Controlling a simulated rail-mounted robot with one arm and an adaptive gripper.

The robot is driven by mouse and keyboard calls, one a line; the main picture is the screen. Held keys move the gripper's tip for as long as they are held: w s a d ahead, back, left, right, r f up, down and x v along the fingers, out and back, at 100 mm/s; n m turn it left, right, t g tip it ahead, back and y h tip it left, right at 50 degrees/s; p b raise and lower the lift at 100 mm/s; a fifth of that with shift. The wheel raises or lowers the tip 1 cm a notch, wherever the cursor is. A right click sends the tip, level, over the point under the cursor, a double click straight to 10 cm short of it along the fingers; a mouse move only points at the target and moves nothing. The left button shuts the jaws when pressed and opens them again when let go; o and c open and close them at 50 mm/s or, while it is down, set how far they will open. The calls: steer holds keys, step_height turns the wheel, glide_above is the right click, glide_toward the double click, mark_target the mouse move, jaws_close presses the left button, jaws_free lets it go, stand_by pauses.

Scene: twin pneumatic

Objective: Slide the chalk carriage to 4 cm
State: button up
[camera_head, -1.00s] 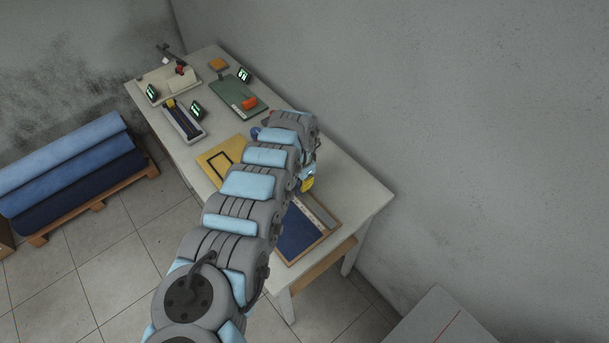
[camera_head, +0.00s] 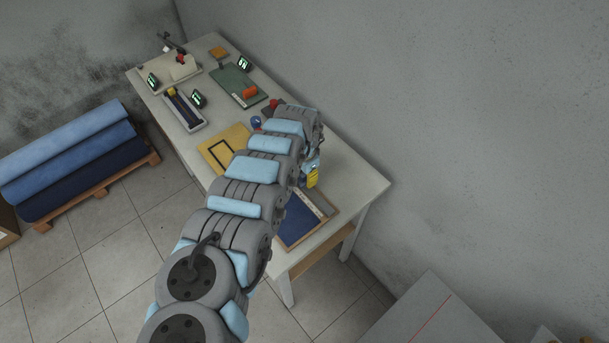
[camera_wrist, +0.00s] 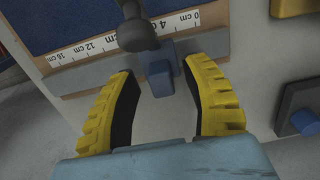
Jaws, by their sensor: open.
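The blue board (camera_head: 297,222) in a wooden frame lies at the near end of the table, with a pale ruler strip (camera_head: 318,205) along its right side. In the wrist view the ruler (camera_wrist: 105,45) reads from 0 cm at the right to 16 at the left. A dark rounded knob (camera_wrist: 138,34) hides part of the scale left of the 4 mark. Below it a blue tab (camera_wrist: 160,78) sticks out over the grey-blue edge; I take these for the carriage. My gripper (camera_wrist: 160,70) is open, its yellow fingers on either side of the tab, with gaps visible.
Another blue block (camera_wrist: 302,118) on a dark base sits right of my gripper. A yellow panel (camera_head: 222,147) and several small devices with lit displays stand farther along the table (camera_head: 360,190). A wall runs along the table's right side.

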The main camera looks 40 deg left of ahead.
mark_target(304, 174)
steer(key=shift+r, duration=0.1)
step_height(304, 174, up, 12)
stand_by(1.0)
stand_by(0.6)
